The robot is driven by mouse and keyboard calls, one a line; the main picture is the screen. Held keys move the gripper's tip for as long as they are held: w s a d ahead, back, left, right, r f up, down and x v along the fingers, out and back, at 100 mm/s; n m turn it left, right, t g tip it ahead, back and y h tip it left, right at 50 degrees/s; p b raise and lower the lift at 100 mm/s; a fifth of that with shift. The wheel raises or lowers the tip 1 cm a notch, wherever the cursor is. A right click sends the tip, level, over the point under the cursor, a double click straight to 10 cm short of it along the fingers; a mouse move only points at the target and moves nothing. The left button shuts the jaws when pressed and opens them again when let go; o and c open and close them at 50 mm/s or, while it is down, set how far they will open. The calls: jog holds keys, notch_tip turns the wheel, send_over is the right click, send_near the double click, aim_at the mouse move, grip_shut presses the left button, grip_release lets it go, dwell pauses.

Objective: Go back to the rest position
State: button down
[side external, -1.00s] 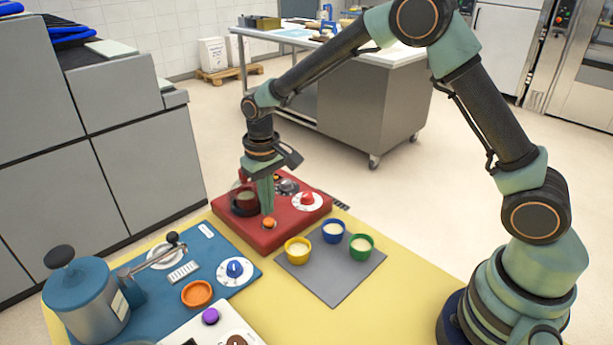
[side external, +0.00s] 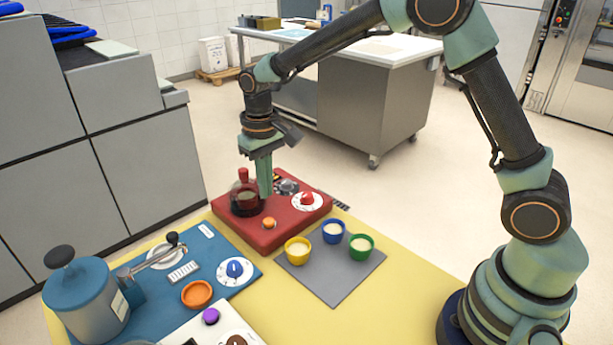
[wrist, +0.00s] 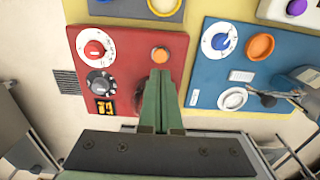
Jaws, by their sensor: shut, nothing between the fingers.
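My gripper (side external: 265,194) is shut and empty. In the side external view it points down above the red panel (side external: 262,237), beside a dark round pot with a red top (side external: 246,198) and behind the orange button (side external: 269,222). In the wrist view the closed green fingers (wrist: 160,75) reach up the picture to just below the orange button (wrist: 160,54). The fingertips look a little above the panel.
A blue panel (side external: 210,244) with a dial, an orange bowl and a blue-lidded canister (side external: 85,295) lies to the left. Yellow, blue and green cups stand on a grey mat (side external: 338,292). A steel table (side external: 385,115) stands behind. The air above the panels is clear.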

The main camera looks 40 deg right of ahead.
jog(key=s+d+r+t, duration=0.1)
jog(key=s+d+r, duration=0.25)
jog(key=r, duration=0.25)
jog(key=s+d+r+t, duration=0.2)
jog(key=s+r, duration=0.2)
jog(key=r, duration=0.1)
jog(key=s+d+r+t, duration=0.2)
jog(key=s+d, duration=0.2)
jog(key=s, duration=0.6)
jog(key=shift+t, duration=0.3)
jog(key=shift+s, duration=0.1)
